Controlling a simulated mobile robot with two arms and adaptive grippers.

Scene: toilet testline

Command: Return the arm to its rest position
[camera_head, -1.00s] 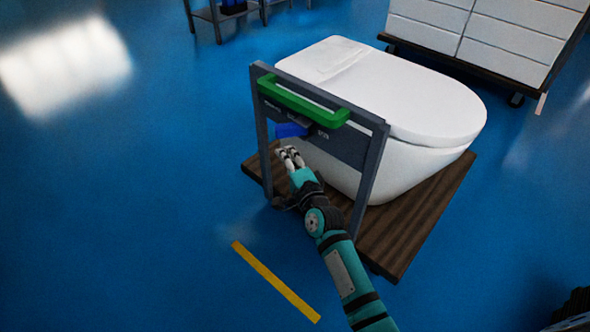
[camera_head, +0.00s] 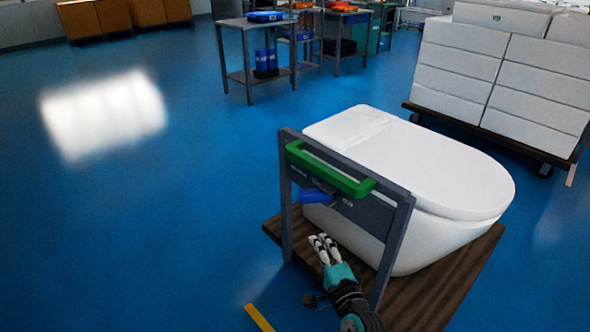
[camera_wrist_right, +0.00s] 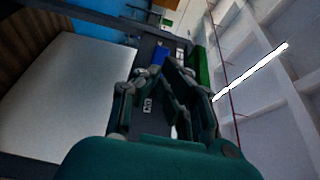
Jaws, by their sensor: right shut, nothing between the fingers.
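My right gripper (camera_head: 324,248) is at the lower middle of the head view, in front of the grey frame (camera_head: 398,240) of a test stand. It is shut and empty, a little below the blue handle (camera_head: 315,197) and apart from it. A green bar (camera_head: 330,170) tops the frame. In the right wrist view my right gripper (camera_wrist_right: 160,75) shows its fingers close together, with the blue handle (camera_wrist_right: 160,54) and green bar (camera_wrist_right: 198,66) beyond. My left gripper is not in view.
A white toilet (camera_head: 420,165) stands behind the frame on a brown wooden base (camera_head: 440,290). White boxes on a cart (camera_head: 490,75) stand at the back right. A grey table (camera_head: 240,75) stands at the back. The blue floor at left is clear, with a yellow strip (camera_head: 259,318) in front.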

